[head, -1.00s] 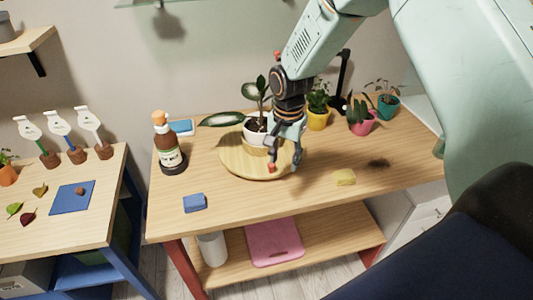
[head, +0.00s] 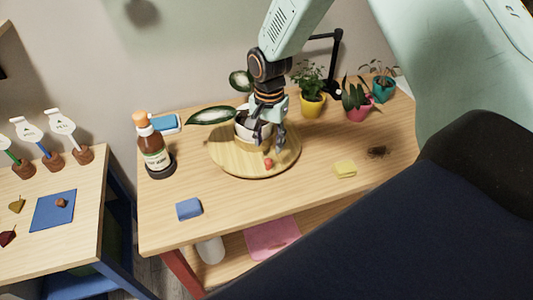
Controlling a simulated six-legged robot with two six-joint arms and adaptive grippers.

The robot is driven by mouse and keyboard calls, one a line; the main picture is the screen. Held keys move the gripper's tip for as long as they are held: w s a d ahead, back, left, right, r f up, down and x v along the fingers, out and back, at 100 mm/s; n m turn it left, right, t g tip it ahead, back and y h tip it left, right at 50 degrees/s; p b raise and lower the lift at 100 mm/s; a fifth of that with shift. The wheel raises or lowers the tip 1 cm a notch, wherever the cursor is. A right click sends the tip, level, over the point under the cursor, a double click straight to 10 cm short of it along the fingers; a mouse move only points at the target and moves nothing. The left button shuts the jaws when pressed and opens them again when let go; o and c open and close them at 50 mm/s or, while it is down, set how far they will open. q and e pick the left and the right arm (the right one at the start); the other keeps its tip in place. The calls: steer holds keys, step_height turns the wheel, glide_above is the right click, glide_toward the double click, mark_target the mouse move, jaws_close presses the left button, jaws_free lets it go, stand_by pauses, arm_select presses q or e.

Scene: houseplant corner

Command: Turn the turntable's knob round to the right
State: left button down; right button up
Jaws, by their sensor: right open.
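The round wooden turntable (head: 232,163) lies on the wooden table. Its small red knob (head: 268,163) stands near the front edge of the disc. A white pot (head: 244,133) with a large-leaved plant (head: 211,115) stands on the turntable, partly hidden behind my right gripper. My right gripper (head: 269,146) points down over the disc, open, with its fingertips just behind and above the knob. I cannot tell whether a finger touches the knob. My left gripper is not in view.
A brown bottle (head: 154,152) with an orange cap stands left of the turntable. Potted plants, one in a yellow pot (head: 312,108), stand at the back right.

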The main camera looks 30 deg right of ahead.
mark_target(268, 160)
step_height(268, 160, down, 6)
steer(key=shift+a+r, duration=0.1)
steer(key=shift+a, duration=0.05)
steer(key=shift+f, duration=0.35)
steer(key=shift+s, duration=0.1)
steer(key=shift+s+r, duration=0.1)
steer(key=shift+r, duration=0.05)
steer(key=shift+c, duration=0.6)
steer(key=c, duration=0.5)
jaws_close()
steer(key=shift+w, duration=0.2)
